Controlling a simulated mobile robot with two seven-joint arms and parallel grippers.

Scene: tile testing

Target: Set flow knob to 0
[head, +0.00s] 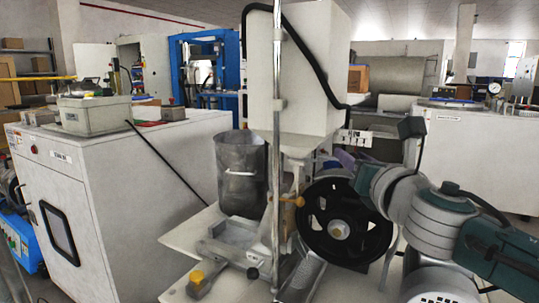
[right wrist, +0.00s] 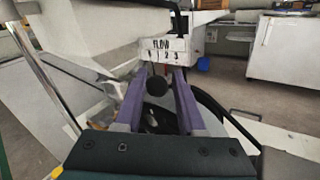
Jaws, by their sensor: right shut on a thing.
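The flow scale (right wrist: 163,49) is a white plate lettered FLOW with small numbers beneath; it also shows at the machine's side in the head view (head: 354,138). The flow knob (right wrist: 157,86) is a black ball below the plate in the right wrist view. My right gripper (right wrist: 160,77) has its purple fingers on either side of the knob and is shut on it. The knob's exact setting cannot be read. My left gripper is not in view.
The black handwheel (head: 315,243) stands close below my right gripper. The white hopper housing (head: 300,65) and a metal post (head: 277,120) rise left of it. A grey bucket (head: 240,185) stands on the machine's table. A white cabinet (head: 470,150) stands behind my right arm.

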